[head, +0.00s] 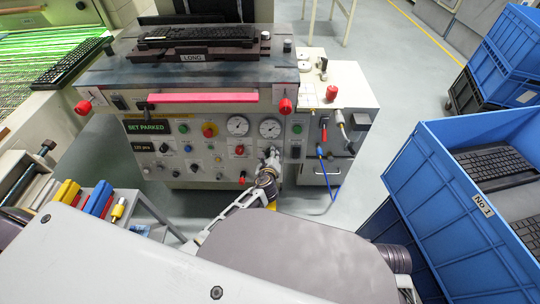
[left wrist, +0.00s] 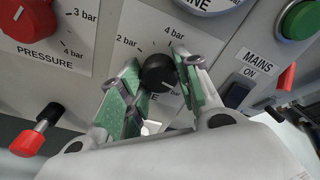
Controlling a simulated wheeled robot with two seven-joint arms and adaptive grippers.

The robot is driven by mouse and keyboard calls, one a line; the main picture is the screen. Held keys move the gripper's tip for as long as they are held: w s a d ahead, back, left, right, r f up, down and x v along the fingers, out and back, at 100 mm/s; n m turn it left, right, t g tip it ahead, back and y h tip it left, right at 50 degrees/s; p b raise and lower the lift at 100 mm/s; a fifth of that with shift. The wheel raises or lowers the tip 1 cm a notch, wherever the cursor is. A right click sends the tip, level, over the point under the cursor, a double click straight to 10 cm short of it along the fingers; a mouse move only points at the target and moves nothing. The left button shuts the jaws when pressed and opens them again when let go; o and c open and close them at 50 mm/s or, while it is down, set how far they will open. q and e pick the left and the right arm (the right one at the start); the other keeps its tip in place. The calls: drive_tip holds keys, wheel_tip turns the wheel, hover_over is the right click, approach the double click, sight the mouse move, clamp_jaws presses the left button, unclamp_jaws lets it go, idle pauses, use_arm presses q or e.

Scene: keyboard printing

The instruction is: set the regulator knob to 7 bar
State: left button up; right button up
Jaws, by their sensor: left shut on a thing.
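The black regulator knob (left wrist: 157,72) shows in the left wrist view on a white dial plate, with "2 bar" at its left and "4 bar" above. Another "bar" mark at the right is partly hidden behind a finger. I cannot make out the knob's pointer. My left gripper (left wrist: 160,82) is shut on the knob, one green-padded finger on each side. In the head view the left gripper (head: 270,163) is at the front panel (head: 215,160), below the right gauge (head: 270,128), and hides the knob. My right gripper is not in view.
A red pressure knob (left wrist: 28,18) sits left of the dial, with a red-capped lever (left wrist: 36,130) below it. A green button (left wrist: 300,19) and the mains switch (left wrist: 237,94) are to the right. Blue crates (head: 450,200) stand right of the machine, with grey floor between.

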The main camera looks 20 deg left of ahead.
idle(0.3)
use_arm(q)
drive_tip(key=o, duration=1)
drive_tip(key=shift+o, duration=0.2)
drive_tip(key=v, duration=0.7)
drive_tip(key=shift+s, duration=0.2)
drive_tip(key=shift+r, duration=0.15)
